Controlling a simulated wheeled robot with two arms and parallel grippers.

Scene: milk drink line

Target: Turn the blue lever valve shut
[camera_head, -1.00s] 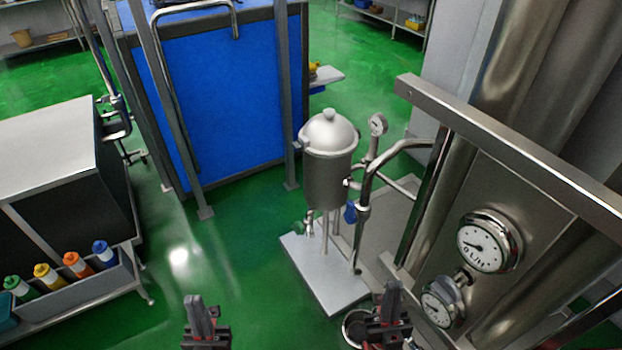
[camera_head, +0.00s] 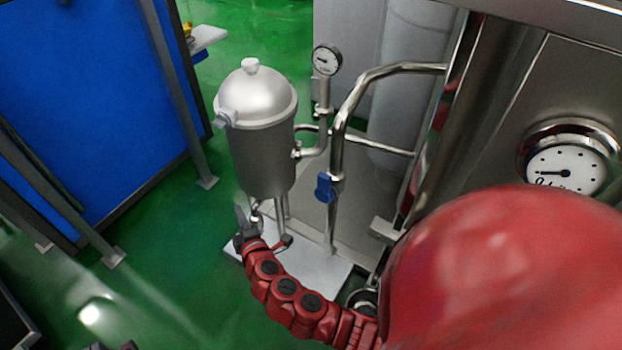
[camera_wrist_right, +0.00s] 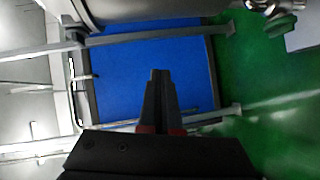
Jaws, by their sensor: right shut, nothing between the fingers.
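The blue lever valve (camera_head: 325,187) sits on the upright steel pipe to the right of the domed steel vessel (camera_head: 262,130). Its blue handle hangs roughly upright beside the pipe. My right gripper (camera_head: 242,222) is below the vessel, left of the blue lever and apart from it. In the right wrist view its fingers (camera_wrist_right: 160,74) are together with nothing between them; the blue lever does not show there. Only small dark tips at the bottom left edge of the head view seem to be my left gripper (camera_head: 112,347); its jaws cannot be made out.
The vessel stands on a pale base plate (camera_head: 325,268). A small gauge (camera_head: 326,60) rises behind the pipe. A large steel tank with a dial (camera_head: 565,165) stands at right. A blue panel (camera_head: 85,100) stands at left. Green floor (camera_head: 160,240) lies open between.

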